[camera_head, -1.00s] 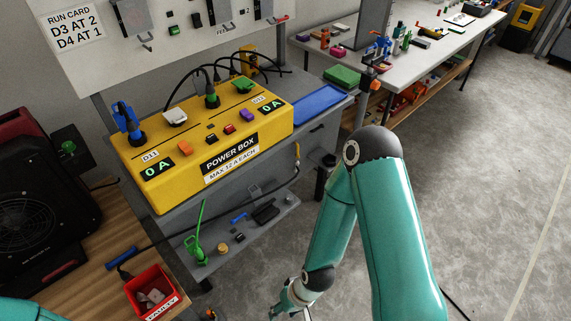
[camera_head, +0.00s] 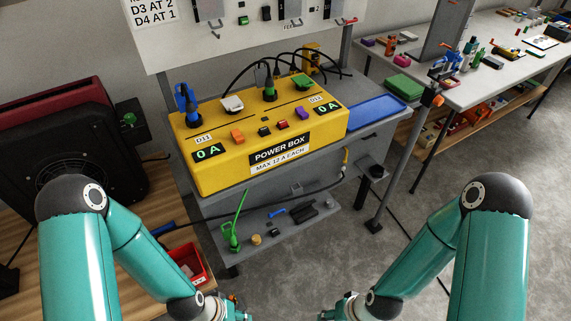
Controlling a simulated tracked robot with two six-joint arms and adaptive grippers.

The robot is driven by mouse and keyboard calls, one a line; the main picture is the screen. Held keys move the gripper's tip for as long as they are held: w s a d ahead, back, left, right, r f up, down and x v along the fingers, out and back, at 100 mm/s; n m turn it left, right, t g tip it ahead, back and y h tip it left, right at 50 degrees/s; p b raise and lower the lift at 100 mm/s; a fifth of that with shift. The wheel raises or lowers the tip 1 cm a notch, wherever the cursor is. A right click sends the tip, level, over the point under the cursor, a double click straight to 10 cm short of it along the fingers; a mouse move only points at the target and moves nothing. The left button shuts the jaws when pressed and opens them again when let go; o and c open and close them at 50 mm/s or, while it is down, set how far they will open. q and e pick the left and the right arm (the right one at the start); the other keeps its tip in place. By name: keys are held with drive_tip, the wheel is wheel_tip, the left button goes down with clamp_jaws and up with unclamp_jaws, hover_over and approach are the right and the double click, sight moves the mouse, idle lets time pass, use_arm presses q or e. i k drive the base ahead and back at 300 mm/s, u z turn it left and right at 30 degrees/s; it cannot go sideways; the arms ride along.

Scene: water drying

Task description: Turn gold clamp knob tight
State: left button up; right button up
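I cannot single out a gold clamp knob for sure. A small round gold piece (camera_head: 256,239) lies on the grey lower shelf beside a green long-spouted can. An orange knob (camera_head: 437,100) sits on a clamp on the upright pole at the right, and a yellow upright fitting (camera_head: 311,58) stands behind the power box. My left gripper (camera_head: 236,316) is at the bottom edge, below the shelf in the picture. My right gripper (camera_head: 334,316) is to its right. Both are mostly cut off by the frame, so their fingers cannot be read. Neither visibly touches anything.
The yellow power box (camera_head: 205,178) with cables and plugs stands on the grey bench. A red bin (camera_head: 203,262) sits on the wooden table at left, near a black fan unit (camera_head: 75,150). A blue tray (camera_head: 370,113) is right of the box. Floor is open at right.

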sight(256, 240)
drive_tip(key=k, duration=1.3)
drive_tip(key=u, duration=0.4)
drive_tip(key=i, duration=1.05)
drive_tip(key=u, duration=0.55)
drive_tip(key=i, duration=0.6)
drive_tip(key=z, duration=0.1)
